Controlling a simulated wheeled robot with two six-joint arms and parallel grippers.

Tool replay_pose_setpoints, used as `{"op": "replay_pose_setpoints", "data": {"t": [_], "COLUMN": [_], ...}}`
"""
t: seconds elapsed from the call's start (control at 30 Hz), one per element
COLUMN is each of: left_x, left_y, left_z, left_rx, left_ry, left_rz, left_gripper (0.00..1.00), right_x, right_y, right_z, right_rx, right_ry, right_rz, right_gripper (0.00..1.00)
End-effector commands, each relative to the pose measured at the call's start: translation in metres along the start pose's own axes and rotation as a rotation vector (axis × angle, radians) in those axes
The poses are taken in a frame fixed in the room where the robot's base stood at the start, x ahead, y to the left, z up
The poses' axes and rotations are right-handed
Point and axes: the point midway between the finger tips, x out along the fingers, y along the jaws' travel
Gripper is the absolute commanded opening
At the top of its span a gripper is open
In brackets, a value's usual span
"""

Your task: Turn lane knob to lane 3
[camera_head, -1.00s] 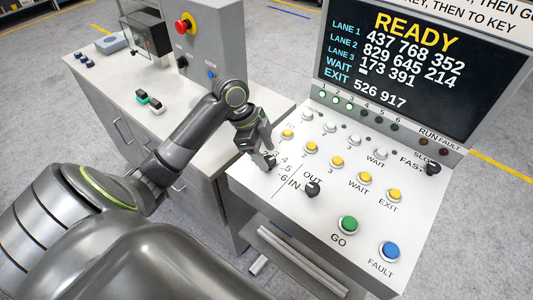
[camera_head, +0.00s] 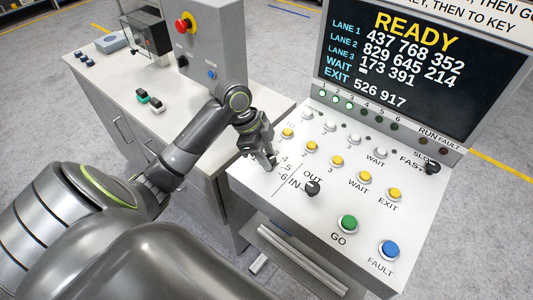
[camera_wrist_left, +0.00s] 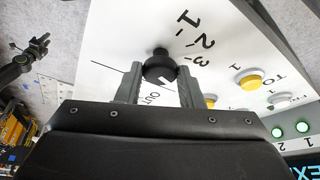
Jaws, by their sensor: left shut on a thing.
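The lane knob (camera_wrist_left: 160,68) is a round black knob on the white panel, seen in the left wrist view between two grey fingers. The digits 1, 2 and 3 with tick marks curve beside it. A small white mark shows on its near side, but I cannot tell for sure which digit it points at. My left gripper (camera_head: 270,160) is shut on this knob; in the head view the gripper hides it.
An IN/OUT knob (camera_head: 312,188) stands close to the right of my left gripper. Yellow buttons (camera_head: 311,147), a green GO button (camera_head: 348,224) and a blue FAULT button (camera_head: 389,251) sit on the panel. The screen (camera_head: 395,70) reads READY. A grey box with a red button (camera_head: 185,23) stands behind my arm.

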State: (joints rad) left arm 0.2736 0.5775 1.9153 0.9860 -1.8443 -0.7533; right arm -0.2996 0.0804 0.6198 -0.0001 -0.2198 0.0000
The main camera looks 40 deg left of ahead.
Motion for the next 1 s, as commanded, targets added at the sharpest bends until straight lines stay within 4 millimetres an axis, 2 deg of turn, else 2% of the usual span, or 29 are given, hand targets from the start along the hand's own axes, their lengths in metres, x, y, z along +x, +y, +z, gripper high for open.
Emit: {"op": "replay_pose_setpoints", "data": {"t": [0.27,0.7,1.0], "left_x": [-0.004,-0.005,-0.003], "left_y": [0.002,0.004,0.004], "left_z": [-0.002,-0.004,-0.003], "left_rx": [-0.104,-0.401,-0.533], "left_ry": [0.001,0.002,0.001], "left_rz": [-0.042,-0.165,-0.222], "left_gripper": [0.11,0.11,0.11], "right_x": [-0.019,-0.064,-0.081], "right_y": [0.001,0.005,0.006], "right_z": [-0.003,-0.007,-0.009], "right_rx": [0.000,0.000,0.000], "right_ry": [0.001,0.001,0.000], "right_rz": [-0.001,-0.001,-0.001], "right_gripper": [0.36,0.36,0.36]}}
